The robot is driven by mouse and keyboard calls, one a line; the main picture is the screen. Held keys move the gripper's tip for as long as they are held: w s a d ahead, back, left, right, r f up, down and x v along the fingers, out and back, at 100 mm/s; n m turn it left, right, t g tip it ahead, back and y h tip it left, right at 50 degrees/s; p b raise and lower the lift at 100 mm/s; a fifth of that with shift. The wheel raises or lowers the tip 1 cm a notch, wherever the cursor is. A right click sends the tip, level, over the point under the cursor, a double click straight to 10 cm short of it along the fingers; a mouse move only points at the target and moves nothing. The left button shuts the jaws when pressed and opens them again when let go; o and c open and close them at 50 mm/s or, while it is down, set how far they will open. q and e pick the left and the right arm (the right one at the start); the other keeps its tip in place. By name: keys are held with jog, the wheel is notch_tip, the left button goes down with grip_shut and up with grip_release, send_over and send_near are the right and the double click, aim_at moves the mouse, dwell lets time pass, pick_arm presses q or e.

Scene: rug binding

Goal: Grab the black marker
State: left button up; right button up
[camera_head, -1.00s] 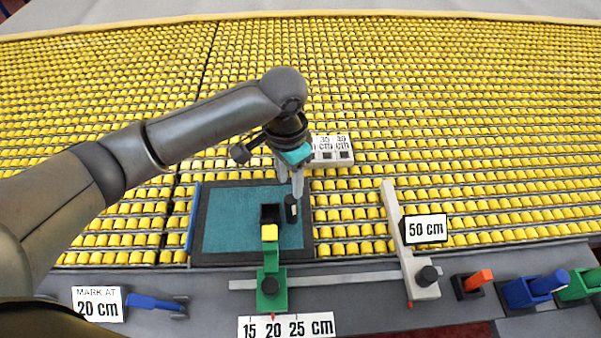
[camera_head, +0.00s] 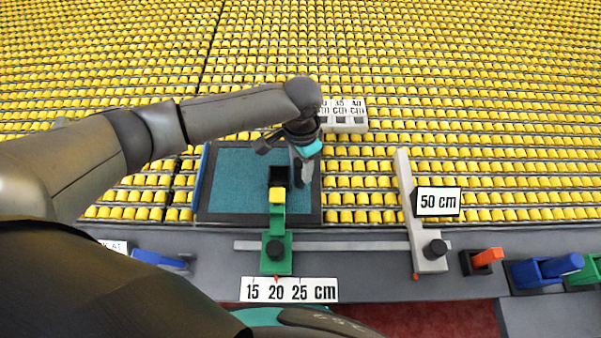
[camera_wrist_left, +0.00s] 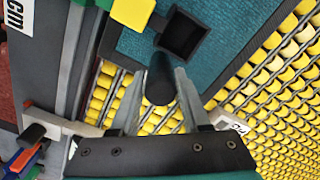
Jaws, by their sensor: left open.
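The black marker (camera_wrist_left: 159,82) shows in the left wrist view as a dark cylinder seen nearly end-on, between the two fingers of my left gripper (camera_wrist_left: 164,72). The fingers are open, one on each side of it; I cannot tell whether they touch it. In the head view my left gripper (camera_head: 303,172) reaches down at the right part of the teal rug piece (camera_head: 240,172), and it hides most of the marker. My right gripper cannot be made out.
A black open box (camera_wrist_left: 184,36) stands close beside the marker. A green slider (camera_head: 276,245) with a yellow top sits on a rail in front. A 50 cm sign (camera_head: 438,201) and a grey stop (camera_head: 428,258) stand right. Blue and orange clamps line the front edge.

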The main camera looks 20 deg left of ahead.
aim_at(301, 174)
pick_arm(q)
notch_tip(301, 174, down, 3)
jog(key=shift+f+b, duration=0.2)
jog(key=shift+b, duration=0.1)
jog(key=shift+c, duration=0.2)
grip_shut()
